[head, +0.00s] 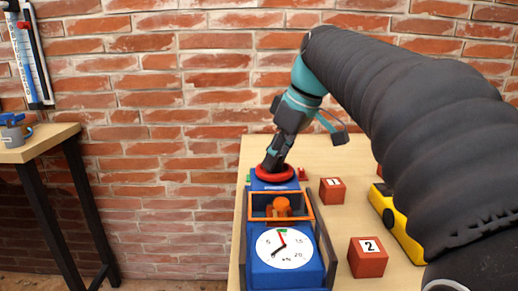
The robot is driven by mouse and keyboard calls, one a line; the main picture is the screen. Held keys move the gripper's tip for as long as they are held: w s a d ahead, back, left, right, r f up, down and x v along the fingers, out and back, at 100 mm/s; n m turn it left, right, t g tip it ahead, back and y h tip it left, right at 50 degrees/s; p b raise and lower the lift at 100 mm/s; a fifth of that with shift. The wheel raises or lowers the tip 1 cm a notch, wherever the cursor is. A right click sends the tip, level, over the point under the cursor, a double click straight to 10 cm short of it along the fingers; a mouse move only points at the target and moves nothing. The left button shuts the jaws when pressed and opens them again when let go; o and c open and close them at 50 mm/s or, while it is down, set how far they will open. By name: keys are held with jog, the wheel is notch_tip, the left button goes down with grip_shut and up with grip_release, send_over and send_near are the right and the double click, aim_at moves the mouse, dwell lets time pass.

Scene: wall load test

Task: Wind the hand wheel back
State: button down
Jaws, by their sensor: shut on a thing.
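The red hand wheel (262,176) lies flat on top of the far end of the blue test device (254,274). My gripper (272,165) reaches down onto the wheel and is shut on it. Its fingertips partly hide the wheel, and the exact grip point is hard to see. A white dial (267,252) marked in kN is on the near end of the device. An orange part (281,207) sits inside an orange-edged frame (253,218) between wheel and dial.
Red blocks labelled 1 (332,196) and 2 (367,266) stand right of the device on the wooden table (326,232). A yellow object (385,211) lies farther right, partly behind my arm. A brick wall is behind.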

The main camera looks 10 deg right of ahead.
jog(key=n+g, duration=0.1)
jog(key=n, duration=0.2)
jog(key=shift+w+d+n+y+p, duration=0.1)
jog(key=shift+n+y+p, duration=0.2)
jog(key=shift+n+p, duration=0.1)
jog(key=n+g, duration=0.1)
jog(key=n, duration=0.1)
jog(key=n+g, duration=0.1)
jog(key=n, duration=0.1)
jog(key=shift+w+f+n+y, duration=0.1)
jog(key=shift+n+y, duration=0.2)
jog(key=shift+y, duration=0.1)
jog(key=n+g, duration=0.1)
jog(key=n, duration=0.2)
jog(key=shift+w+n+g+h, duration=0.15)
jog(key=shift+n+g, duration=0.25)
jog(key=shift+n, duration=0.6)
jog(key=shift+s+n+g+h, duration=0.15)
jog(key=shift+n+g, duration=0.25)
jog(key=shift+n, duration=0.6)
jog(key=shift+w, duration=0.1)
jog(key=c, duration=0.8)
grip_release()
